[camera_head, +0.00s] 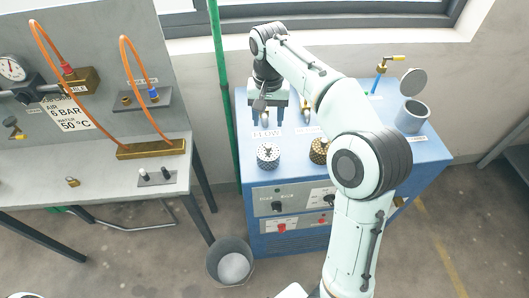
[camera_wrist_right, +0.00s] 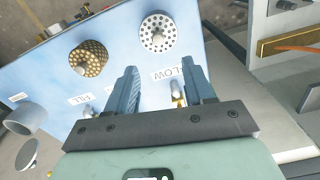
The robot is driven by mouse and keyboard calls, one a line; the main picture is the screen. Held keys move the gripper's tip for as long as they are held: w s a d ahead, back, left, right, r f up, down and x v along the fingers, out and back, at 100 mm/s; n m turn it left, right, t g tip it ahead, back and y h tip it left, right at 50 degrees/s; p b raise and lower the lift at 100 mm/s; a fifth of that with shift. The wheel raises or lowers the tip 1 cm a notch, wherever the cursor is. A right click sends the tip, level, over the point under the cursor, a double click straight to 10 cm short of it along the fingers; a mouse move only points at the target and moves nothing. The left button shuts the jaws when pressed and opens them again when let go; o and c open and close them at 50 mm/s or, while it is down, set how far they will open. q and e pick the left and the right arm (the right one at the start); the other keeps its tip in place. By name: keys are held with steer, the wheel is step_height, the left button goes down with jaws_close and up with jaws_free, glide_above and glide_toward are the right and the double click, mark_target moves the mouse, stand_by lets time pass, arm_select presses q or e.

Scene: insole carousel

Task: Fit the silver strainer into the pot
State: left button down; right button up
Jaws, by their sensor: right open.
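The silver strainer (camera_head: 268,155), a short cylinder with a perforated top, stands upright on the blue cabinet's top near its front left. It also shows beyond my fingertips in the right wrist view (camera_wrist_right: 159,32). The grey pot (camera_head: 411,116) stands at the cabinet's right side, with its round lid (camera_head: 413,82) raised open behind it; the pot is at the left edge of the wrist view (camera_wrist_right: 27,119). My right gripper (camera_head: 268,118) is open and empty, behind the silver strainer and apart from it. My left gripper is out of view.
A brass strainer (camera_head: 318,150) stands right of the silver one, partly hidden by my right arm. A small tap (camera_wrist_right: 178,91) by the FLOW label lies between my fingers in the wrist view. A bucket (camera_head: 230,262) stands on the floor; a grey bench (camera_head: 40,195) is left.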

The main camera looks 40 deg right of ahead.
glide_above(268, 146)
step_height(268, 146, down, 5)
steer(key=shift+d+f+b, duration=0.1)
steer(key=shift+b, duration=0.3)
steer(key=shift+w+f, duration=0.2)
steer(key=shift+f, duration=0.2)
steer(key=f+b, duration=0.1)
steer(key=f, duration=0.4)
steer(key=shift+s, duration=0.2)
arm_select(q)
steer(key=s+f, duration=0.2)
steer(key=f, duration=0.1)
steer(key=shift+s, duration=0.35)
arm_select(e)
jaws_close()
